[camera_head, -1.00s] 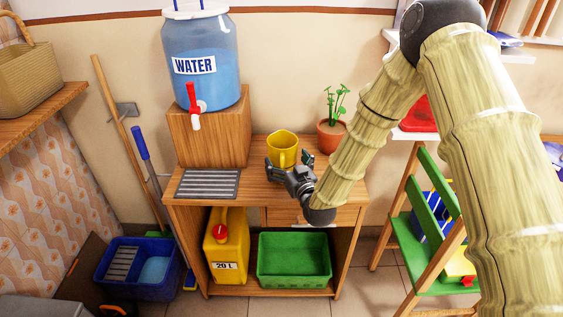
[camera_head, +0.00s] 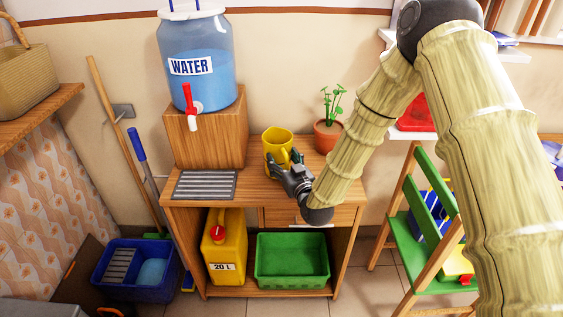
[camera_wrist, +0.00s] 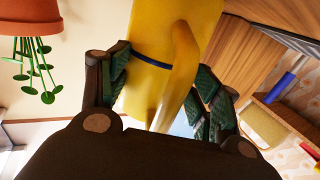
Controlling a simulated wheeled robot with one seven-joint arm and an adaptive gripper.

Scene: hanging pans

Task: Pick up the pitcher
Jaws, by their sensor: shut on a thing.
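The yellow pitcher (camera_head: 277,141) is upright on or just above the wooden cabinet top; I cannot tell whether its base touches. In the wrist view the yellow pitcher (camera_wrist: 145,80) fills the space between the fingers, with its handle toward my palm and a dark blue band across it. My gripper (camera_head: 283,168) reaches it from the front right. In the wrist view my gripper (camera_wrist: 168,92) has its fingers closed in around the handle side. The pitcher's lower part is hidden behind the fingers in the head view.
A blue water dispenser (camera_head: 200,60) stands on a wooden block (camera_head: 206,137) to the left, with a drain grate (camera_head: 205,185) before it. A potted plant (camera_head: 328,136) is close behind on the right. A green step stool (camera_head: 430,195) stands at right. The cabinet's front edge is clear.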

